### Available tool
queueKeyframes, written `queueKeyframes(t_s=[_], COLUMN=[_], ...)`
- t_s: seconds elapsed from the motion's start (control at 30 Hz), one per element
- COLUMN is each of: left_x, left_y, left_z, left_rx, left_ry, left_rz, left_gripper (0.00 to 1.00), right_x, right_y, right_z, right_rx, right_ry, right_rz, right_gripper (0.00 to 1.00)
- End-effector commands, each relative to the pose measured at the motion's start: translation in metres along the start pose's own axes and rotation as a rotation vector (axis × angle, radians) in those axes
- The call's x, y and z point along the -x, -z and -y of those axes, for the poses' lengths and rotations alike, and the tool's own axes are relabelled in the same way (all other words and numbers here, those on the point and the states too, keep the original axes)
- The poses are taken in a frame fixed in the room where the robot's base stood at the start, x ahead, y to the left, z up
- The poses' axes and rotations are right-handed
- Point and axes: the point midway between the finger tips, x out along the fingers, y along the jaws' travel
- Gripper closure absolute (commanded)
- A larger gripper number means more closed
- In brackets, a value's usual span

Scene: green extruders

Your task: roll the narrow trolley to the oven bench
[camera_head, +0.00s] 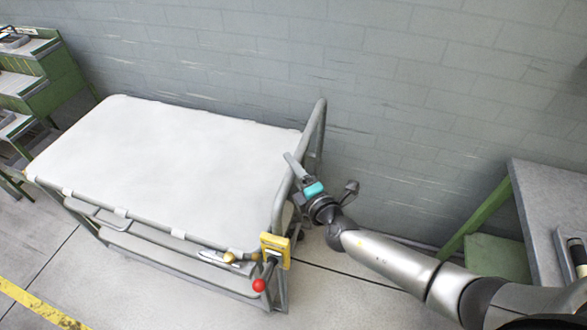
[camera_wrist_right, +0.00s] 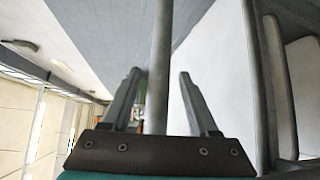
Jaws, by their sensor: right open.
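The trolley (camera_head: 170,145) has a white top and a grey tube frame, and stands along the grey wall. Its raised end handle (camera_head: 319,125) is a grey tube at its right end. My right gripper (camera_head: 293,163) is at this handle. In the right wrist view the handle tube (camera_wrist_right: 160,70) runs between the two open fingers of the right gripper (camera_wrist_right: 158,95), with gaps on both sides. I cannot tell which bench is the oven bench. My left gripper is not in view.
A green-legged bench (camera_head: 550,185) stands at the right. Green machinery (camera_head: 55,75) stands at the far left. Floor shows between trolley and right bench.

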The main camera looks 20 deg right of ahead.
Motion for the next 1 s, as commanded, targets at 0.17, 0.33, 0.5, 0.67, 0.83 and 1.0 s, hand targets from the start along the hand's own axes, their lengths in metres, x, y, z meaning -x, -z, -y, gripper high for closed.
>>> queueKeyframes(t_s=[0.17,0.33,0.5,0.67,0.83,1.0], left_x=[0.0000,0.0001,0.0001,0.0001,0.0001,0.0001], left_y=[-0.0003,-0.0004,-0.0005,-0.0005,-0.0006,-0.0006], left_z=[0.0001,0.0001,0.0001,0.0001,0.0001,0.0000], left_rx=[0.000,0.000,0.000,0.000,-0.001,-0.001], left_ry=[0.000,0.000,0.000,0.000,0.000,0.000], left_rz=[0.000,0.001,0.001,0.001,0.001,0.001], left_gripper=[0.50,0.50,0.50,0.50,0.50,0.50], right_x=[0.0002,0.0004,0.0004,0.0005,0.0005,0.0005], right_y=[0.0001,0.0000,-0.0001,-0.0002,-0.0003,-0.0003], right_z=[-0.0001,0.0000,0.0000,0.0000,0.0001,0.0001], right_rx=[0.000,0.000,0.000,0.000,0.000,0.001], right_ry=[0.000,0.000,0.000,0.000,0.000,0.000], right_rz=[0.000,0.000,0.000,0.000,0.000,0.001], right_gripper=[0.46,0.65,0.84,1.00,1.00,1.00])
